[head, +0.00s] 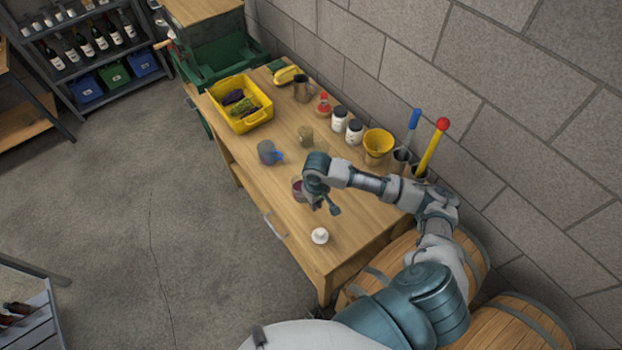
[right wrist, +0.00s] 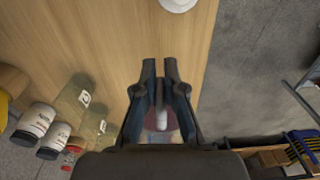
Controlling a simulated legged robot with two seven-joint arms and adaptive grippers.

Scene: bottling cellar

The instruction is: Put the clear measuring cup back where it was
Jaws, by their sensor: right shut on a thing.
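My right gripper (head: 324,204) is over the near half of the wooden table. In the right wrist view its fingers (right wrist: 160,68) are close together. A dark red cup (head: 297,190) shows beside the gripper, partly hidden by it. It also shows between the fingers in the right wrist view (right wrist: 152,121), with something white in it. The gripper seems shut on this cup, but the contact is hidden. A clear vessel (head: 306,136) stands farther back on the table; I cannot tell which of the two is the clear measuring cup. My left gripper is not in view.
A grey mug with a blue handle (head: 267,153) stands near the left edge. A white object (head: 320,236) is at the near end. White jars (head: 354,132), a yellow bucket (head: 378,141) and a metal jug (head: 302,89) line the wall side. A yellow tub (head: 257,119) stands farther back.

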